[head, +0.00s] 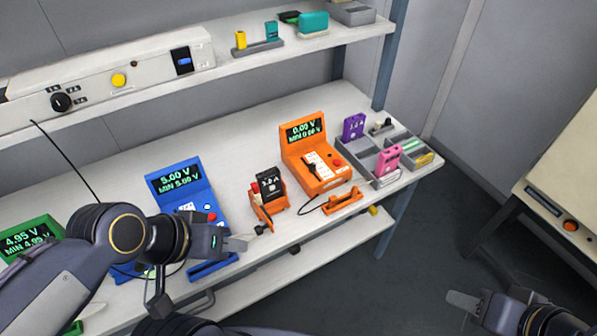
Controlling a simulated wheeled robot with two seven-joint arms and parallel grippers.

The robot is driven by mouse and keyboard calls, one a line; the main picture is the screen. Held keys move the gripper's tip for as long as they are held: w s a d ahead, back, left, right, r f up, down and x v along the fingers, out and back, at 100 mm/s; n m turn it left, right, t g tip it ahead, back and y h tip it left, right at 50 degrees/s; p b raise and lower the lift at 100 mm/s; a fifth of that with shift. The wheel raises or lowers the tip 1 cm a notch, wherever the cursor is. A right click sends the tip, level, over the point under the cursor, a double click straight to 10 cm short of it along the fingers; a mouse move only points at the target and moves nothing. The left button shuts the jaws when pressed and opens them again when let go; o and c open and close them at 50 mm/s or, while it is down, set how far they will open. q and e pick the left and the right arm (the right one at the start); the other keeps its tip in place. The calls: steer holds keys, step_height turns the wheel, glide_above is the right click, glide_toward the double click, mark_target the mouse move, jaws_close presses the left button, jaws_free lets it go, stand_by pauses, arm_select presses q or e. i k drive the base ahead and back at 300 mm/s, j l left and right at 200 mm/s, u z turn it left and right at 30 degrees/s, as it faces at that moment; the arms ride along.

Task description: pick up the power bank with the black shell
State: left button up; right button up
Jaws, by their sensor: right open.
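The power bank with the black shell (268,181) stands upright in an orange cradle (258,212), with white markings on its face. My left gripper (243,242) is just in front of the cradle and to its left, apart from the power bank. A small dark piece (261,229) shows by its fingertips; I cannot tell whether the jaws hold it. My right gripper (466,303) is open, low at the right over the floor, away from the bench.
An orange meter (313,160) reading 0.00 V stands right of the cradle. Blue (182,184) and green (28,237) meters stand left. A grey tray (393,175) holds purple (354,127) and pink (388,158) power banks. A shelf (240,68) runs above the bench.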

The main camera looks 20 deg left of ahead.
mark_target(272, 175)
steer(key=i+l+u, duration=0.1)
steer(key=i+l, duration=0.2)
steer(key=i+l+u, duration=0.1)
steer(key=i+l, duration=0.15)
steer(key=l, duration=0.2)
steer(key=i+l+u, duration=0.1)
steer(key=i+l, duration=0.15)
steer(key=l, duration=0.15)
steer(key=u, duration=1.3)
